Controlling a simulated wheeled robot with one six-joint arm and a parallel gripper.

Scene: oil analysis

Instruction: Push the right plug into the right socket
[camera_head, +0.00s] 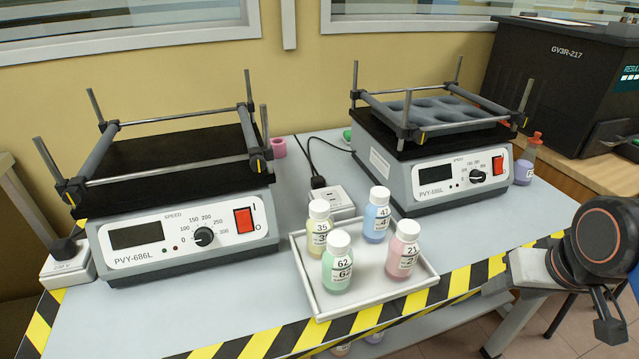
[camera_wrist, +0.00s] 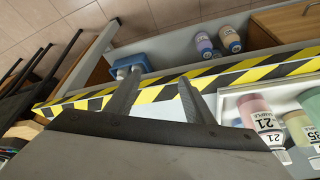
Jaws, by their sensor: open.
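The right socket (camera_head: 338,204) is a white block on the table between the two shakers, behind the bottle tray. The right plug (camera_head: 319,183) is black, with a black cable, and sits upright at the socket's back left. I cannot tell how deep it is in. My gripper (camera_head: 606,318) is at the far right of the head view, beyond the table's front edge and well away from the plug. In the wrist view my gripper (camera_wrist: 160,82) is open, with nothing between its fingers. That view shows neither plug nor socket.
A white tray (camera_head: 300,252) with several capped bottles stands in front of the socket. The left shaker (camera_head: 185,237) and right shaker (camera_head: 440,180) flank it. Another socket (camera_head: 66,268) with a plug is at the far left. The front right tabletop is clear.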

